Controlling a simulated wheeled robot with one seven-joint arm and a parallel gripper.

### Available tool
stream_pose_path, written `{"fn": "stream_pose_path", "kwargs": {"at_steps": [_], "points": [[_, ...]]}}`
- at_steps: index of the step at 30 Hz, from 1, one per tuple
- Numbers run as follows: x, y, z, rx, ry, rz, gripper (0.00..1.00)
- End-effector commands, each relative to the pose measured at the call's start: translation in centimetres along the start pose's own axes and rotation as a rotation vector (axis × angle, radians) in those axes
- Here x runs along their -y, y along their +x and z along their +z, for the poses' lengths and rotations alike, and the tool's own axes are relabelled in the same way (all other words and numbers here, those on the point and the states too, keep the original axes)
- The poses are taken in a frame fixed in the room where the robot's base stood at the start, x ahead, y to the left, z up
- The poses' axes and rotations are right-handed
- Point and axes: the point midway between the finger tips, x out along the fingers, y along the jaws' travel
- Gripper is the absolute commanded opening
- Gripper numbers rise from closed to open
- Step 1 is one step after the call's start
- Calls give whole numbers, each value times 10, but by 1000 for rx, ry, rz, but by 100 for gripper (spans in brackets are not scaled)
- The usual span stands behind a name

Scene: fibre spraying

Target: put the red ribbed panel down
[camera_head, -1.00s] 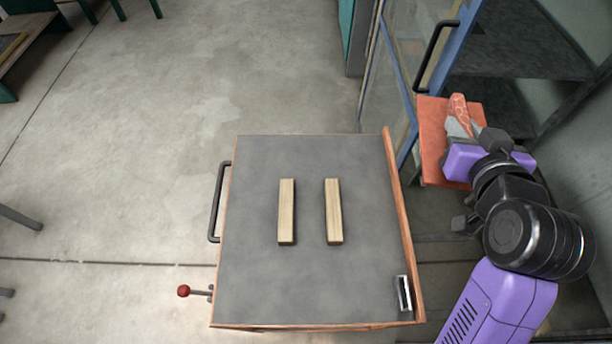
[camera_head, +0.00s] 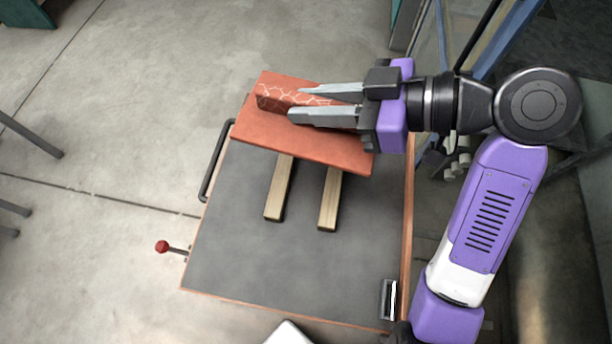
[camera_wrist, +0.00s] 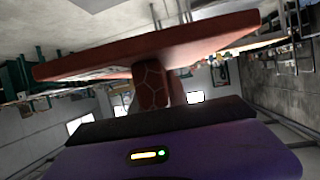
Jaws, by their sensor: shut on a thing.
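The red ribbed panel (camera_head: 262,128) is a flat red-orange plate with one upright rib marked with a pale web pattern. My gripper (camera_head: 325,102) is shut on the rib, with its grey fingers on either side of it. The panel is held over the far part of the grey cart top (camera_head: 240,245) and covers the far ends of two wooden strips (camera_head: 278,190) (camera_head: 329,200). The wrist view shows the panel (camera_wrist: 150,55) and its rib (camera_wrist: 150,84) close to my gripper. I cannot tell how high the panel is above the strips.
The cart has a black handle (camera_head: 214,160) on its left and a red-knobbed lever (camera_head: 162,246). A raised orange edge (camera_head: 408,215) runs along its right side. A small metal-framed item (camera_head: 389,298) sits at the near right corner.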

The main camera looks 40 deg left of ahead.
Motion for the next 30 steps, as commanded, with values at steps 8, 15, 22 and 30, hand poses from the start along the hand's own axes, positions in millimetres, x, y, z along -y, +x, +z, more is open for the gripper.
{"fn": "stream_pose_path", "kwargs": {"at_steps": [8,15,22,30], "points": [[20,8,10,-3,-46,-121,0],[20,28,57,-4,-43,-119,0],[20,47,104,-3,-42,-117,0],[19,61,136,-3,-47,-115,0]]}}
